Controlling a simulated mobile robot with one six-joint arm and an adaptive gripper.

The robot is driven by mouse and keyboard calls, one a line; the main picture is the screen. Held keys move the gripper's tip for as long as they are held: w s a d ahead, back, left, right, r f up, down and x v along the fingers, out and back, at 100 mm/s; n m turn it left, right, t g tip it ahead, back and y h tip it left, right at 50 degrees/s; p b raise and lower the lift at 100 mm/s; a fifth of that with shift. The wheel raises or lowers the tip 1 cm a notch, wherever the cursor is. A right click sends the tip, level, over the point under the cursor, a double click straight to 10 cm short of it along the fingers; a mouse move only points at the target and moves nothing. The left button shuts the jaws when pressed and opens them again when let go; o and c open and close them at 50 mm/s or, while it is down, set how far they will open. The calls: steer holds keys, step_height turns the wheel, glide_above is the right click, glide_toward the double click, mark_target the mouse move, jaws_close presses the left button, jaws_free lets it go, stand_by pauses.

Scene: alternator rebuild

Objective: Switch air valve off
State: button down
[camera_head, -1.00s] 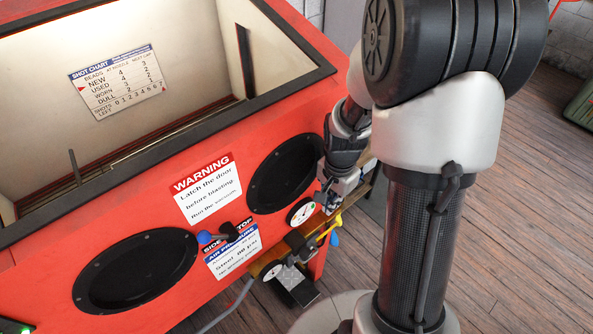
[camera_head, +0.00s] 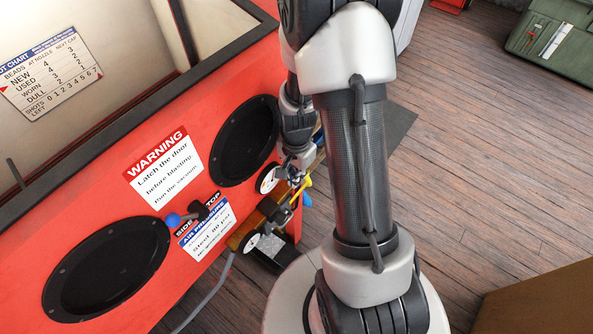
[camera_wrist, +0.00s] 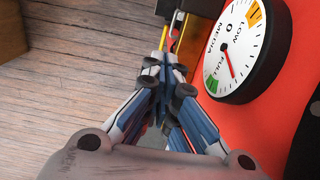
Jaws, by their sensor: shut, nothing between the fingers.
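A yellow lever, which looks like the air valve's handle (camera_head: 303,186), sticks out at the cabinet's lower right front, beside brass-coloured piping. In the wrist view a thin yellow part (camera_wrist: 180,28) shows just beyond my fingertips, with a red part beside it. My gripper (camera_head: 297,174) is just above the yellow lever in the head view. In the wrist view my gripper (camera_wrist: 172,68) is shut with nothing between its fingers. I cannot tell whether the fingertips touch the lever. The valve's body is partly hidden by the gripper and piping.
A round media gauge (camera_wrist: 245,45) is close to the right of my fingers; it also shows on the red cabinet (camera_head: 268,178). A blue-knobbed lever (camera_head: 173,220) is farther left, near the air pressure label (camera_head: 207,232). Open wooden floor (camera_head: 450,170) lies to the right.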

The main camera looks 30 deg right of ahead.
mark_target(296, 195)
step_height(296, 195, down, 8)
steer(key=shift+r+b, duration=0.2)
steer(key=shift+b, duration=0.85)
steer(key=shift+w, duration=0.1)
steer(key=shift+a+f, duration=0.1)
steer(key=shift+f, duration=0.05)
steer(key=shift+s, duration=0.2)
steer(key=shift+w, duration=0.1)
